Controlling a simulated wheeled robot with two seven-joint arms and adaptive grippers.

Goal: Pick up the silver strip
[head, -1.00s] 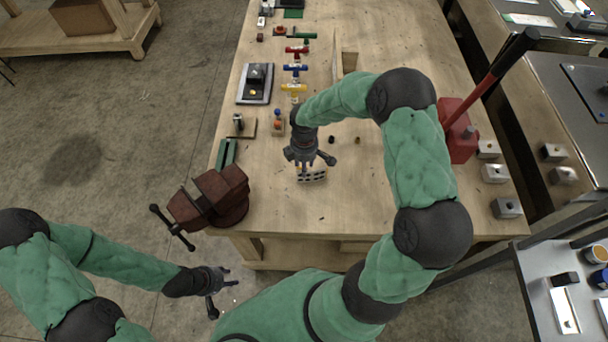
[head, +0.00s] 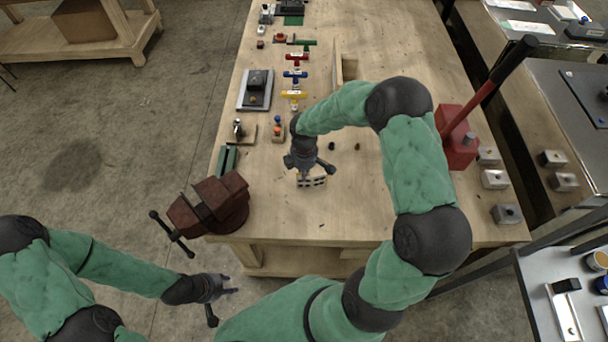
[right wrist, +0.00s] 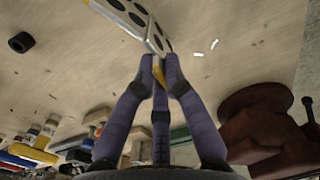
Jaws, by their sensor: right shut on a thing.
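The silver strip (head: 312,182), a small pale piece with a row of dark round holes, is near the front middle of the wooden workbench. It also shows at the top of the right wrist view (right wrist: 140,18), tilted. My right gripper (head: 304,174) is over it, with its fingertips (right wrist: 158,62) shut on the strip's near end. Whether the strip still touches the bench is hard to tell. My left gripper (head: 224,302) is open and empty, low in front of the bench and away from the strip.
A brown vise (head: 212,204) stands at the bench's front left corner. A red block with a long handle (head: 457,140) is at the right. Coloured valves (head: 294,75) and small parts line the left side. Small dark pieces (head: 331,146) lie behind the strip; the bench's middle right is clear.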

